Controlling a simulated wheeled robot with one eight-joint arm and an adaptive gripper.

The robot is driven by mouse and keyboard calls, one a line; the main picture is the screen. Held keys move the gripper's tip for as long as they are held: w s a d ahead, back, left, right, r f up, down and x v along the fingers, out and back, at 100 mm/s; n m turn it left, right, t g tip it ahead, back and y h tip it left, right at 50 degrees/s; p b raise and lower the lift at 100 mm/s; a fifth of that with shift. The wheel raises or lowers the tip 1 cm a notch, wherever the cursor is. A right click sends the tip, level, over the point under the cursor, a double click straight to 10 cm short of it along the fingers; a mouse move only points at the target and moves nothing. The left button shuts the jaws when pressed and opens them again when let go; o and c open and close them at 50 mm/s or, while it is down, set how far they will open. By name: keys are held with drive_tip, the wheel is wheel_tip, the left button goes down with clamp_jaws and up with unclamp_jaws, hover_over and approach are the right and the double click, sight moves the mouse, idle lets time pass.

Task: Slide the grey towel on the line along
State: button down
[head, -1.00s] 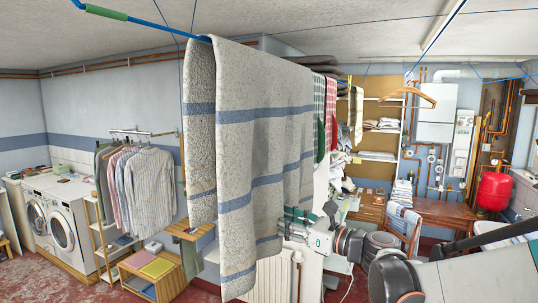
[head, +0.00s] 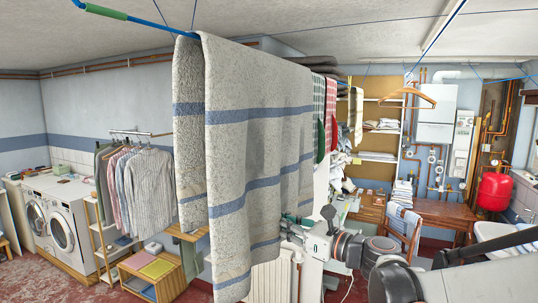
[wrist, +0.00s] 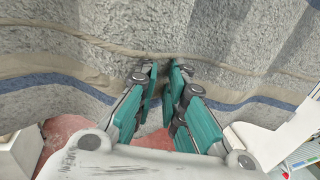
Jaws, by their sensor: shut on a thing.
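The grey towel (head: 255,150) with blue stripes hangs folded over the blue line (head: 150,22). Its near layer hangs in front and a back layer shows at the left. My gripper (head: 288,226) is at the towel's lower right edge, part hidden by the cloth in the head view. In the wrist view my gripper (wrist: 165,82) has its teal fingers close together on a fold of the towel (wrist: 215,35). The fabric is rumpled around the fingertips.
A checked red cloth (head: 331,100) and other laundry hang just right of the towel. A wooden hanger (head: 410,96) hangs further right. Shirts on a rail (head: 150,190) and washing machines (head: 62,225) stand at the left.

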sight(252, 237)
drive_tip(key=shift+s+a, duration=0.35)
drive_tip(key=shift+s, duration=0.55)
drive_tip(key=shift+s+a, duration=0.3)
drive_tip(key=shift+s, duration=0.6)
drive_tip(key=shift+s, duration=0.15)
drive_tip(key=shift+s+a, duration=0.35)
drive_tip(key=shift+s, duration=0.55)
drive_tip(key=shift+s+a, duration=0.35)
drive_tip(key=shift+s, duration=0.55)
drive_tip(key=shift+s+a, duration=0.35)
drive_tip(key=shift+s, duration=0.55)
drive_tip(key=c, duration=1.6)
unclamp_jaws()
drive_tip(key=shift+v, duration=3)
